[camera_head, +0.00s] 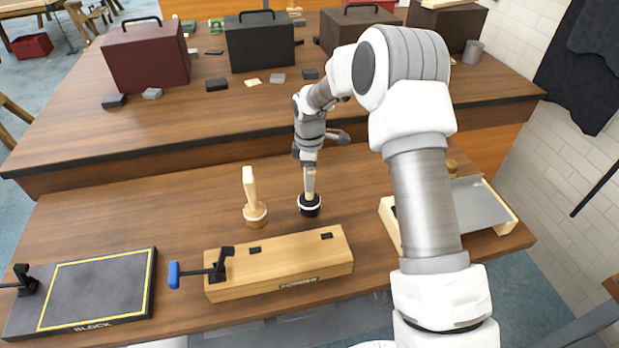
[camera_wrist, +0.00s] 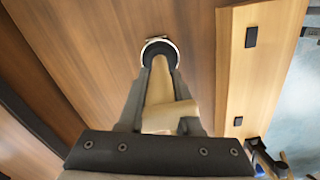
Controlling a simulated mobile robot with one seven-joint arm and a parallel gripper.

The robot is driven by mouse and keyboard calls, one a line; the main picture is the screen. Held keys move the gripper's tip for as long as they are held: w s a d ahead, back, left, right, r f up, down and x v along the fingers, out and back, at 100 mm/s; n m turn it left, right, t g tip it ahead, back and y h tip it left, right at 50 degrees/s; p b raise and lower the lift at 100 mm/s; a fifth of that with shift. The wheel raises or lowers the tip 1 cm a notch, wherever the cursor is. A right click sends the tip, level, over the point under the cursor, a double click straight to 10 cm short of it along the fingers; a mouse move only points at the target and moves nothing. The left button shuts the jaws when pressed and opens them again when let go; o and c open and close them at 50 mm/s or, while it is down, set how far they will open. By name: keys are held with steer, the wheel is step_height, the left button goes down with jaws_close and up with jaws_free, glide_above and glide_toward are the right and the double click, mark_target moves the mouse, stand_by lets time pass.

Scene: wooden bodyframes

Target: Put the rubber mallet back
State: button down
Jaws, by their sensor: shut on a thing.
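The rubber mallet stands head down on the near bench, with a black round head (camera_head: 309,205) ringed in white and a pale wooden handle (camera_head: 309,181) pointing up. My gripper (camera_head: 309,170) is above the head and shut on the handle. In the wrist view the handle (camera_wrist: 160,92) lies between my gripper's fingers (camera_wrist: 160,72), with the black head (camera_wrist: 160,49) beyond them. I cannot tell whether the head touches the bench. A second mallet with a wooden head (camera_head: 255,215) stands upright just to the left, apart from my gripper.
A wooden block (camera_head: 280,268) with a blue-handled clamp (camera_head: 200,272) lies in front. A dark yellow-lined board (camera_head: 97,293) is at left, and a grey-topped tray (camera_head: 475,200) at right. Cases (camera_head: 147,55) stand on the far bench. Bare bench (camera_head: 150,205) lies left of the mallets.

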steer(key=c, duration=1)
jaws_free()
steer(key=shift+f, duration=0.2)
steer(key=shift+c, duration=0.2)
steer(key=o, duration=0.4)
steer(key=shift+o, duration=0.2)
steer(key=shift+r, duration=0.1)
step_height(320, 180, up, 12)
steer(key=shift+r, duration=0.25)
